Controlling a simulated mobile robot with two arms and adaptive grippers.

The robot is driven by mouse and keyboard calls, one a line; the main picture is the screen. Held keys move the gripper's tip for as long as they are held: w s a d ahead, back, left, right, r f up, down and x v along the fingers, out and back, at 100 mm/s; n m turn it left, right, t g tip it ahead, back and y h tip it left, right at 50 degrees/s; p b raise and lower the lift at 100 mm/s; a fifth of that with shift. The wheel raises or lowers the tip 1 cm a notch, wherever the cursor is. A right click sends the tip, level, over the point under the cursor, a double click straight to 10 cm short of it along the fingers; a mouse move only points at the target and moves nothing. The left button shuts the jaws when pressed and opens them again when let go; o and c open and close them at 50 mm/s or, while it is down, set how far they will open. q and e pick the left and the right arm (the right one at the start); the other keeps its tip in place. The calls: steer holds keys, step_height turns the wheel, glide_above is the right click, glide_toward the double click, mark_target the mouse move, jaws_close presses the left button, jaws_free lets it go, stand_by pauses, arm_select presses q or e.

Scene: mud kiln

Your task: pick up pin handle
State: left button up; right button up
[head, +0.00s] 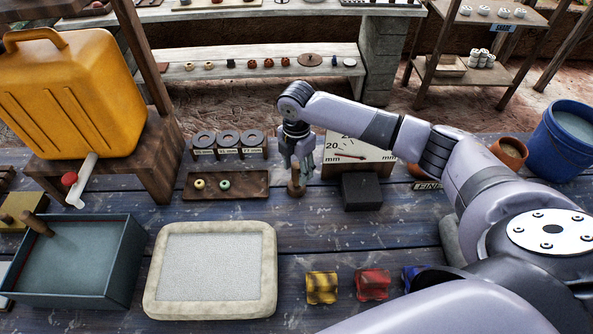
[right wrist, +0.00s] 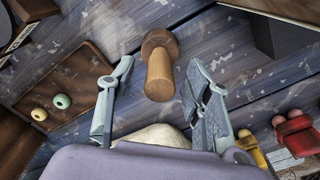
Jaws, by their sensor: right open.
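The pin handle (head: 295,183) is a small brown wooden piece standing on the blue table, right of the wooden tray. In the right wrist view the pin handle (right wrist: 159,75) has a darker, wider round end and a lighter cylindrical shaft. My right gripper (head: 302,158) is over the pin handle, pointing down, and partly covers it in the head view. In the right wrist view my right gripper (right wrist: 159,82) is open, with one finger on either side of the shaft and clear gaps between. My left gripper is not in view.
A black block (head: 361,192) and a dial gauge (head: 372,150) stand close on the right. A wooden tray (head: 230,194) with two small rings lies left. A pale-rimmed slab (head: 158,300) and yellow (head: 321,288) and red (head: 372,284) pieces lie nearer. Bare table surrounds the handle's front.

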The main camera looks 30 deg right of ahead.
steer(key=shift+f, duration=0.5)
jaws_close()
